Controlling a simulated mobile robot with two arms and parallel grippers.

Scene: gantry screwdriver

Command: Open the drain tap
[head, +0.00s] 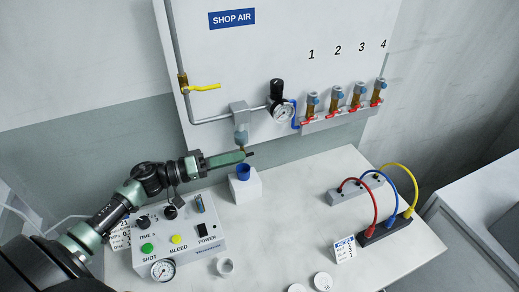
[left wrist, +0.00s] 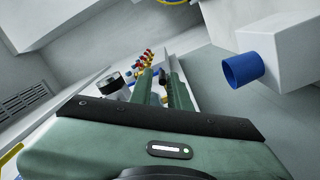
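The grey-blue filter bowl (head: 241,137) hangs under its grey housing on the wall panel. A small brass drain tap (head: 242,149) is at the bottom of the bowl, partly hidden by my left gripper. My left gripper (head: 246,156) reaches in from the left, its fingertips just below the bowl at the tap. In the left wrist view its two green fingers (left wrist: 163,88) stand apart with a narrow gap. I cannot tell whether they touch the tap. A blue cup (head: 243,172) stands just below on a white block (head: 246,188); the cup also shows in the left wrist view (left wrist: 243,70). My right gripper is not in view.
A yellow-handled valve (head: 204,87) is up left. A gauge (head: 283,112) and several red-handled valves (head: 335,114) are to the right. A control box (head: 170,240) stands below my left arm. Cabled blocks (head: 385,228) are at the right. The middle of the table is mostly clear.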

